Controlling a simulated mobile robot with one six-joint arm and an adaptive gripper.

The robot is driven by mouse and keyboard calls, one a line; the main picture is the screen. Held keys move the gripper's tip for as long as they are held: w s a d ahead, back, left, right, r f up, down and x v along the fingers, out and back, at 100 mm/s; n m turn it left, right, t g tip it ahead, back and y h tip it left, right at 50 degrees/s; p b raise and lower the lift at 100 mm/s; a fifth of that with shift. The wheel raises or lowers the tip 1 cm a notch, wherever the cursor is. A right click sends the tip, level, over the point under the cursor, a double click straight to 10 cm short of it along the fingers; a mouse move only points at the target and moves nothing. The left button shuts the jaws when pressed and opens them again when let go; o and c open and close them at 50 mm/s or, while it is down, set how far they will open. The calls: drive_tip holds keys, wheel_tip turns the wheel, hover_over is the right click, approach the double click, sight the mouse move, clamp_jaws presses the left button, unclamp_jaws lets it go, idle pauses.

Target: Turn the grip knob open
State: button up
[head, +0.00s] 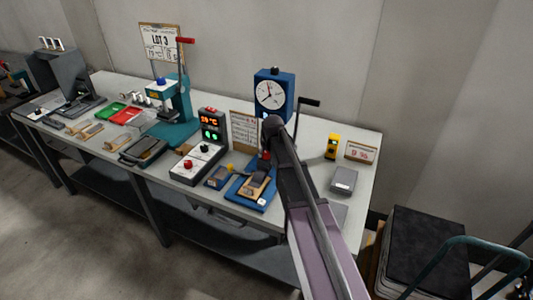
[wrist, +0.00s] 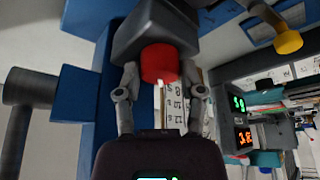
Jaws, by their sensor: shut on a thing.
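The grip knob (wrist: 160,63) is a red cylinder on the dark grey grip block (wrist: 150,32) in the wrist view. My gripper (wrist: 161,78) has one finger on each side of it, shut on the knob. The block belongs to the blue tester (head: 271,78), which has a round white dial and stands at the back of the bench in the head view. My arm crosses in front of the tester there and hides most of the grip. A small bit of red shows beside my arm. I cannot tell how far the knob is turned.
On the bench (head: 313,129), a controller with lit digits (head: 211,128) and a teal press (head: 178,108) stand left of the tester. A yellow device (head: 331,146) and a grey box (head: 343,180) stand right. A yellow knob (wrist: 288,42) shows at the wrist view's upper right.

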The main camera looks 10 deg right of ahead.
idle(0.3)
drive_tip(key=o, duration=1.2)
drive_tip(key=shift+c, duration=0.2)
drive_tip(key=shift+m, duration=0.3)
